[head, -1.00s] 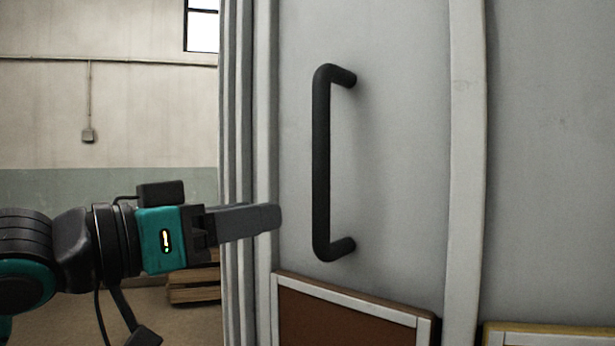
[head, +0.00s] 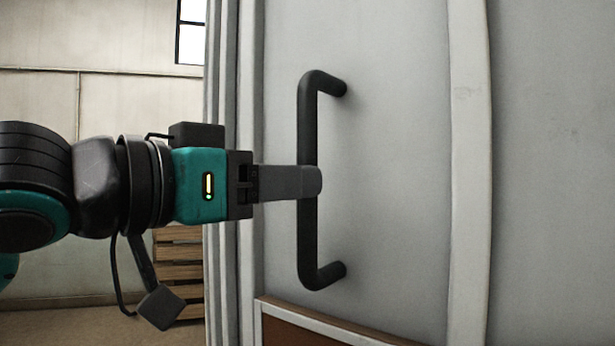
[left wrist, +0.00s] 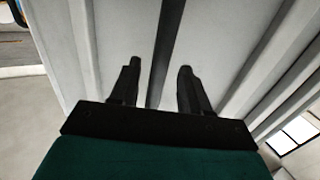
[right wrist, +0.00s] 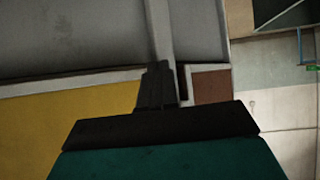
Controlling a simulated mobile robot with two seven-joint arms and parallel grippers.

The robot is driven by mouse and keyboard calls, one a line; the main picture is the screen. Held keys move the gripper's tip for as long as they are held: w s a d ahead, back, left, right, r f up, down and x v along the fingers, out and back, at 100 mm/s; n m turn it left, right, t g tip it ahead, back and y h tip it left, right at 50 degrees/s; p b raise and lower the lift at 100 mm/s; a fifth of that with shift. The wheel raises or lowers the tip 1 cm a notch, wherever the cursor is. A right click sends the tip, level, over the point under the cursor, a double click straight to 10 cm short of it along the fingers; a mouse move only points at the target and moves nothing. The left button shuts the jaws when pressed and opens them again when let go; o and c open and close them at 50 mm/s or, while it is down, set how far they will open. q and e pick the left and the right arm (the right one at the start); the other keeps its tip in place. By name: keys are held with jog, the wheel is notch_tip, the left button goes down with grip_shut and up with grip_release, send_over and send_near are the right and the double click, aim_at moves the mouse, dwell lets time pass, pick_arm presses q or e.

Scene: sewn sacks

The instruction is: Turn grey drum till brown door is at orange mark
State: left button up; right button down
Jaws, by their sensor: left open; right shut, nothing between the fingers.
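The grey drum (head: 400,190) fills the middle and right of the head view. Its upright black handle (head: 308,240) stands off the drum wall, and it also shows in the left wrist view (left wrist: 170,35). My left gripper (head: 313,181) is at the handle's mid-height, with the bar between its open fingers (left wrist: 157,78). The brown door (head: 300,334), white-framed, shows only its top at the bottom edge; a brown panel also shows in the right wrist view (right wrist: 212,87). My right gripper (right wrist: 160,75) is shut and empty near the drum. I cannot make out the orange mark.
A yellow panel (right wrist: 85,105) is on the drum left of the brown panel in the right wrist view. Raised pale ribs (head: 468,180) run up the drum. A wooden pallet (head: 180,260) stands behind my left arm, before the wall.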

aim_at(308, 257)
pick_arm(q)
jog(key=shift+x, duration=2)
jog(key=shift+c, duration=0.3)
grip_shut()
